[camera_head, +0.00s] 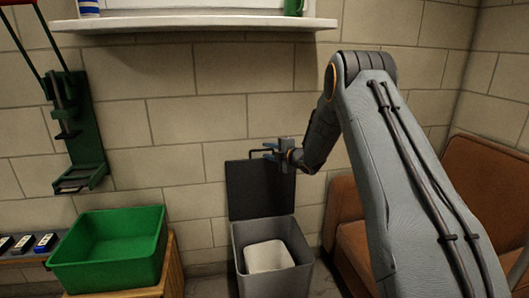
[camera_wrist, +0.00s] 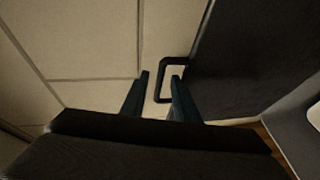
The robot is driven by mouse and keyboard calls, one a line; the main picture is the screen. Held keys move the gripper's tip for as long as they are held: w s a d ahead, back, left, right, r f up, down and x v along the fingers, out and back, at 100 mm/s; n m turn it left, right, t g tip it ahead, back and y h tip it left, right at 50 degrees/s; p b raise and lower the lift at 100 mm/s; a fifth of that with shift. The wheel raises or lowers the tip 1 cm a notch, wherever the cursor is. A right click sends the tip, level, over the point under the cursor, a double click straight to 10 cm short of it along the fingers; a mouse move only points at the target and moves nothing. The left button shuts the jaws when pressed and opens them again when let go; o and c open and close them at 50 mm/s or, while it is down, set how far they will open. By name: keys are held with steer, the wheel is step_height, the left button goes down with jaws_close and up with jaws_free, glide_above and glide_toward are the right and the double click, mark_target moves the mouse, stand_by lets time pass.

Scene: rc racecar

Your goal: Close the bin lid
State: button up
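The grey bin (camera_head: 282,286) stands on the floor by the wall, with a pale inner container (camera_head: 268,256) showing inside. Its dark lid (camera_head: 257,192) is open and stands upright at the back of the bin; it also fills the right of the wrist view (camera_wrist: 258,55). A dark loop handle (camera_wrist: 174,61) sticks out from the lid's edge. My gripper (camera_head: 268,150) is at the top of the lid, by the handle. In the wrist view its two blue fingers (camera_wrist: 160,76) are apart, and the handle's outer bar appears between their tips. Contact cannot be told.
A green tub (camera_head: 110,276) sits on a wooden stand left of the bin. A brown armchair (camera_head: 354,240) is close on the right. A shelf (camera_head: 195,24) runs along the wall above, and a green wall-mounted device (camera_head: 80,130) hangs at left.

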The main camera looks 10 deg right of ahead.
steer(key=shift+x, duration=1.45)
steer(key=shift+c, duration=0.5)
jaws_close()
